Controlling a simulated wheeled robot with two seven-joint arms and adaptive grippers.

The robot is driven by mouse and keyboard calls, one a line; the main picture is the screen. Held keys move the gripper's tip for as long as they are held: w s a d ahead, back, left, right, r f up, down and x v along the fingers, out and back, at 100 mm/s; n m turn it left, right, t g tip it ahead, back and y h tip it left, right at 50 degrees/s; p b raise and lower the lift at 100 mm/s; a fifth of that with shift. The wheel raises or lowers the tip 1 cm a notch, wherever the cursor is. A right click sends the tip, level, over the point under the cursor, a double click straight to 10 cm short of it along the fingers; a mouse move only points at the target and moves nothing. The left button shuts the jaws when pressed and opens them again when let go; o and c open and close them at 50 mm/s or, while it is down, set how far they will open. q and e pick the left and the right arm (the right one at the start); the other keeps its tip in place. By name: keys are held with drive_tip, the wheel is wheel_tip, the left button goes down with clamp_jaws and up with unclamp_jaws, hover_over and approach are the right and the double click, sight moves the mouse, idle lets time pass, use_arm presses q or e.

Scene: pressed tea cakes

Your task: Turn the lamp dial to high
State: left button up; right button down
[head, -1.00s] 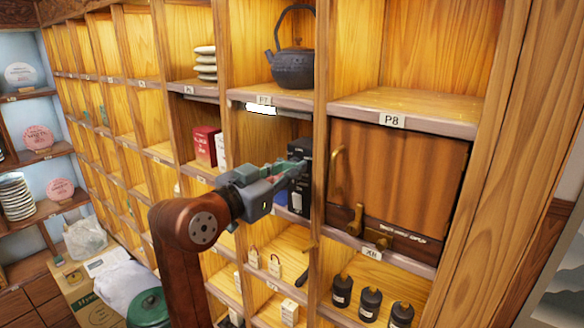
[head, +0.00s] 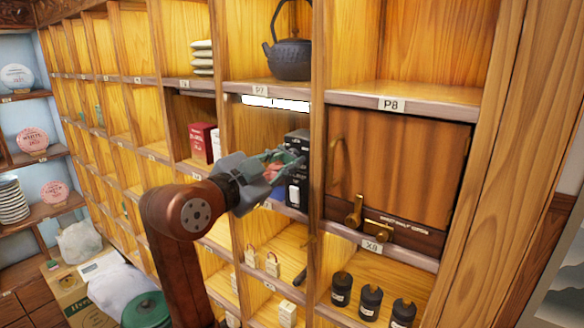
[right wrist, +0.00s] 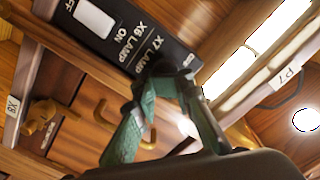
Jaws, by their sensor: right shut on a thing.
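The black lamp control box (head: 297,143) stands in the compartment below the P7 label. In the right wrist view the box (right wrist: 125,35) shows white lettering, "X6 LAMP" and "X7 LAMP", and a white switch (right wrist: 93,17). My right gripper (head: 285,160) is at the front of the box. In the right wrist view its green fingers (right wrist: 165,82) are closed at the box face near the "X7 LAMP" lettering. They hold something there, likely the dial, which the fingers hide; its setting cannot be read. The lamp strip (head: 275,103) under the P7 shelf glows white. My left gripper is not in view.
A wooden door (head: 395,170) with brass handles closes the compartment right of the box. A dark teapot (head: 290,58) stands on the shelf above. A red box (head: 202,142) is to the left. Small black bottles (head: 370,302) stand below. Wooden dividers flank the compartment.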

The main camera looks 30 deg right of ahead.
drive_tip(key=shift+w+a+r+m+b, duration=0.1)
drive_tip(key=shift+m+b, duration=0.5)
drive_tip(key=shift+m, duration=0.95)
drive_tip(key=shift+w+d+r+m+b, duration=0.15)
drive_tip(key=shift+m+b, duration=0.5)
drive_tip(key=shift+m, duration=0.95)
drive_tip(key=shift+w+a+r+m+b, duration=0.15)
drive_tip(key=shift+m+b, duration=0.45)
drive_tip(key=shift+m, duration=0.95)
drive_tip(key=shift+s, duration=0.1)
drive_tip(key=c, duration=2.2)
unclamp_jaws()
drive_tip(key=shift+o, duration=1.3)
drive_tip(key=shift+w+f, duration=0.15)
drive_tip(key=shift+w, duration=0.05)
drive_tip(key=shift+a+f, duration=0.1)
drive_tip(key=shift+a, duration=0.05)
